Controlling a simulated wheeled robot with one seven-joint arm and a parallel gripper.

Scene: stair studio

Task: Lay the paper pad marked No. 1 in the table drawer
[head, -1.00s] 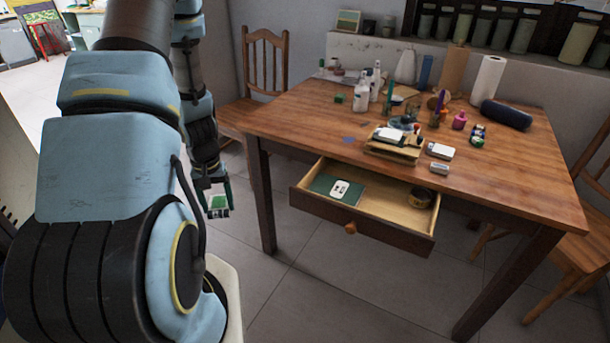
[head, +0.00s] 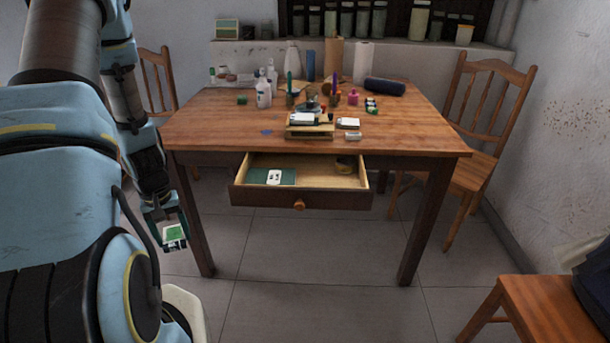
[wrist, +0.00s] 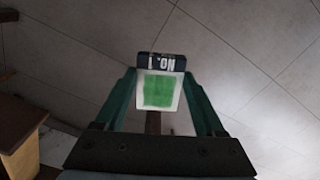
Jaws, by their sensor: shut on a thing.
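My gripper (wrist: 161,100) is shut on a small paper pad (wrist: 160,88) with a green square on white and a dark end band marked No. 1. The pad (head: 174,232) also shows in the head view, held low in the air left of the table's near left leg. The table drawer (head: 330,198) is pulled open under the table's front edge, to the right of my gripper and apart from it.
The wooden table (head: 410,136) holds bottles, pens, a small stand with white items and a dark blue roll (head: 385,86). Chairs stand at the left (head: 158,80) and right (head: 484,130). Another wooden seat (head: 560,305) is at the lower right. The floor before the drawer is clear.

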